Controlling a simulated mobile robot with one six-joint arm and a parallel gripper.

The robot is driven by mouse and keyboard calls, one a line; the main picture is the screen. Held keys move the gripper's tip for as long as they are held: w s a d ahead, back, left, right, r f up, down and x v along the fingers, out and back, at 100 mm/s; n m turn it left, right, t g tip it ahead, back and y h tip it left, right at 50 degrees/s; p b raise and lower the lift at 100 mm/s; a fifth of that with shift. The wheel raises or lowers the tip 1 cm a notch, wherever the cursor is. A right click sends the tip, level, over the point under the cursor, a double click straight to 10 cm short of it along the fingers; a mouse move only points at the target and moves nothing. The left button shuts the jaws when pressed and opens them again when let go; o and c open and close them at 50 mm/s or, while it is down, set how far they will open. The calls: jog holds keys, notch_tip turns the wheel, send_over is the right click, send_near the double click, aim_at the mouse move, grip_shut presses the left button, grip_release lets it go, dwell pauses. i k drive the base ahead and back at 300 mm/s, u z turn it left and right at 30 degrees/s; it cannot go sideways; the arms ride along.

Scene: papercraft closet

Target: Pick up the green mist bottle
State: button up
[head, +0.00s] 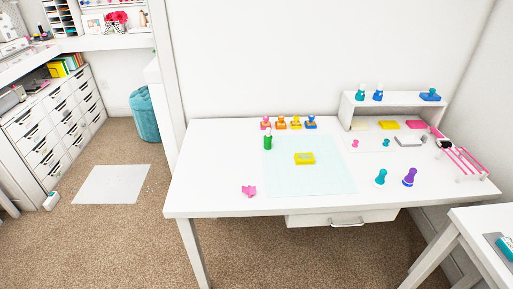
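A small green bottle (268,142) stands upright on the white desk (225,196), at the back left of a pale blue mat. It looks like the green mist bottle, though it is too small to read any label. Nothing touches it that I can see. My gripper is not in view.
Several coloured stamps (288,123) stand behind the bottle. A yellow block (304,158) lies on the mat (310,182), and a pink piece (249,191) lies at front left. Teal and purple stampers (409,177) stand at right. A white shelf (395,107) stands at back right. Carpet is open in front.

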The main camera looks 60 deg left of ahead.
aim_at(268, 138)
jog(key=z, duration=0.05)
jog(key=k, duration=1.45)
jog(key=u, duration=2.45)
jog(key=i, duration=0.8)
jog(key=z, duration=0.05)
